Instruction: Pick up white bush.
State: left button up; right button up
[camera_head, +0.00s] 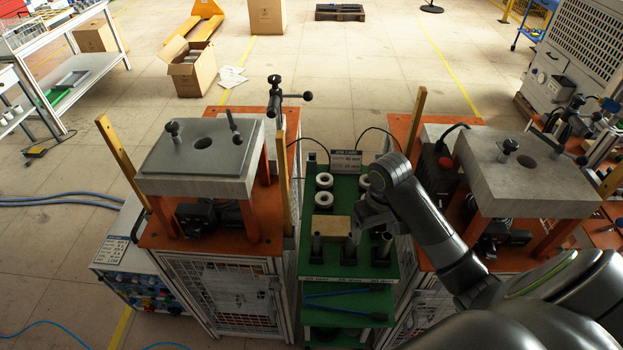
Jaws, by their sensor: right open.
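Several white ring-shaped bushes lie on the green top of the middle stand (312,225). One white bush (324,180) is at the back left, with another white bush (323,200) just in front of it. A third white bush (363,183) is to the right, close to my right arm. My right gripper (362,226) is open and points down over the right part of the green top, in front of that third bush. It looks empty, and its fingertips are small and dark. My left gripper does not show.
Dark upright posts (316,244) and a tan block (336,226) stand near the gripper. Orange stations with grey plates (200,160) flank the stand, with upright yellow bars (284,177). Blue-handled tools (345,314) lie on the lower shelf.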

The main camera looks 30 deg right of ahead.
aim_at(322, 200)
jog(key=i, duration=0.85)
